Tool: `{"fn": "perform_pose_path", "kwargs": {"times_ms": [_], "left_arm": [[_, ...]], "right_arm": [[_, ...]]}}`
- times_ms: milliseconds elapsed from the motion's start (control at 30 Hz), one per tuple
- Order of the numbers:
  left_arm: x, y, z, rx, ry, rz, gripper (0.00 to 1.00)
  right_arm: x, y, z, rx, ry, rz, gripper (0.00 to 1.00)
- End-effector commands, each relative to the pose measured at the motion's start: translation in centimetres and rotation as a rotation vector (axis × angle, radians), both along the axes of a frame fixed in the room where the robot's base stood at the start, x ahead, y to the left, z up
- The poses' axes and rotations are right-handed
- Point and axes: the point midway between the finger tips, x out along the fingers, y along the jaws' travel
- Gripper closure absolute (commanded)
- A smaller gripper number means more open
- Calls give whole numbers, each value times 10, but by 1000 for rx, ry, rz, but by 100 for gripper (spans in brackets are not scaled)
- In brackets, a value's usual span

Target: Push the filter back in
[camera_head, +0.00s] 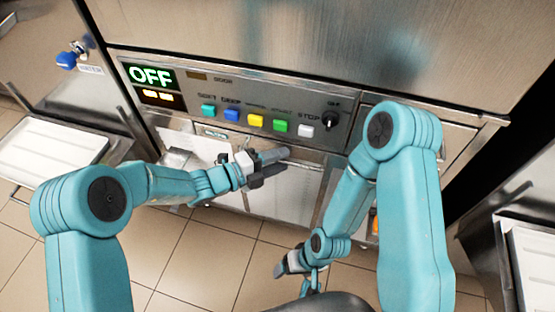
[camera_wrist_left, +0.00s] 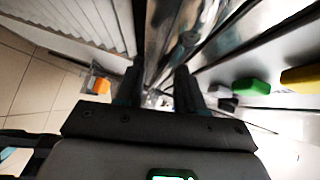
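The filter is hard to identify with certainty. A pale ribbed panel (camera_wrist_left: 85,22) at the upper left of the left wrist view may be it. In the head view, a metal panel (camera_head: 290,192) lies under the control strip, partly behind my left gripper. My left gripper (camera_head: 268,167) is in front of the machine, below the coloured buttons. In the left wrist view its two dark fingers (camera_wrist_left: 158,90) are apart, with a shiny metal edge seen beyond the gap. I cannot tell whether they touch it. My right gripper (camera_head: 285,268) is low over the floor, its fingers too small to read.
A control strip has several coloured buttons (camera_head: 255,120), a knob (camera_head: 330,119) and an OFF display (camera_head: 152,76). A blue water tap (camera_head: 67,60) is at upper left. White trays stand at the left (camera_head: 50,147) and right (camera_head: 535,255). Tiled floor (camera_head: 205,265) is clear.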

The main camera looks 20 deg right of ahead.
Motion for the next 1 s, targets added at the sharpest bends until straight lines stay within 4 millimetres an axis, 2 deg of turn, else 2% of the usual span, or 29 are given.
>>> {"fn": "perform_pose_path", "kwargs": {"times_ms": [233, 367, 467, 800, 1000], "left_arm": [[0, 1, 0, 0, 2, -2, 62], [-1, 12, 2, 1, 2, -1, 62], [-4, 31, 7, 0, 4, 3, 62], [-20, 119, 20, -1, 1, 4, 62], [-27, 150, 23, -2, -1, 2, 62]], "right_arm": [[0, 0, 0, 0, 0, 0, 17], [0, 0, 4, 0, 0, 0, 17], [0, 0, 9, 0, 0, 0, 17], [0, 0, 27, 0, 0, 0, 17], [0, 0, 32, 0, 0, 0, 17]]}}
